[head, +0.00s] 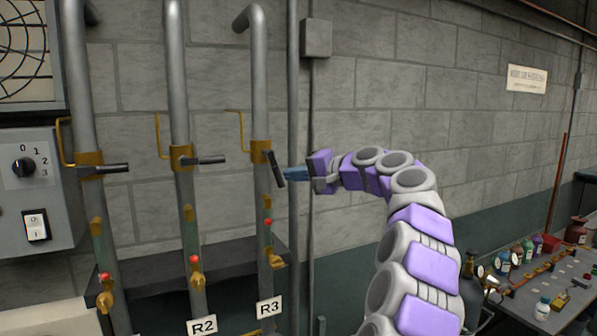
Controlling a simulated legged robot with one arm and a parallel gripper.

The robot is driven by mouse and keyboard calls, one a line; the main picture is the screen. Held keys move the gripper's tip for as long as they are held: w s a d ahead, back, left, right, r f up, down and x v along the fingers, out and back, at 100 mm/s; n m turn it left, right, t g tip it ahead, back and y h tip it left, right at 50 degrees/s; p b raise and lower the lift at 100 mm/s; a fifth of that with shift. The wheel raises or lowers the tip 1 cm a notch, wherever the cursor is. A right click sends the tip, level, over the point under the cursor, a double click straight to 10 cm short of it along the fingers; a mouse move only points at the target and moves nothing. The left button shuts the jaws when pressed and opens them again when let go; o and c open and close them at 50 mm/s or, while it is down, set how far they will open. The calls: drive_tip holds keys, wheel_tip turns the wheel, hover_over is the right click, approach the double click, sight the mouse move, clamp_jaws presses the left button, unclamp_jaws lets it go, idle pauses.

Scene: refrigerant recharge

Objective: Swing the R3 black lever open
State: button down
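The R3 black lever (275,169) is on the brass valve body of the R3 pipe (261,95). It points steeply downward, tilted slightly to the right. The white R3 label (269,307) is low on that pipe. I cannot tell whether the fingers are open, shut or holding the lever.
The R2 lever (208,160) and the far left lever (108,168) stick out horizontally to the right. Thin yellow handles (241,131) rise beside the valves. A grey conduit (311,120) runs behind my gripper. A cluttered workbench (520,300) is at the right.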

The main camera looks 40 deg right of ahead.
drive_tip(key=shift+w+a+f+m+t+y, duration=0.15)
drive_tip(key=shift+a+f+m+t+y, duration=0.15)
drive_tip(key=shift+a+m+t, duration=0.35)
drive_tip(key=shift+w+a+f+m+t+y, duration=0.1)
drive_tip(key=shift+a+f+m+t+y, duration=0.25)
drive_tip(key=shift+m, duration=0.5)
drive_tip(key=shift+d+f, duration=0.1)
drive_tip(key=shift+d, duration=0.05)
drive_tip(key=shift+s, duration=0.1)
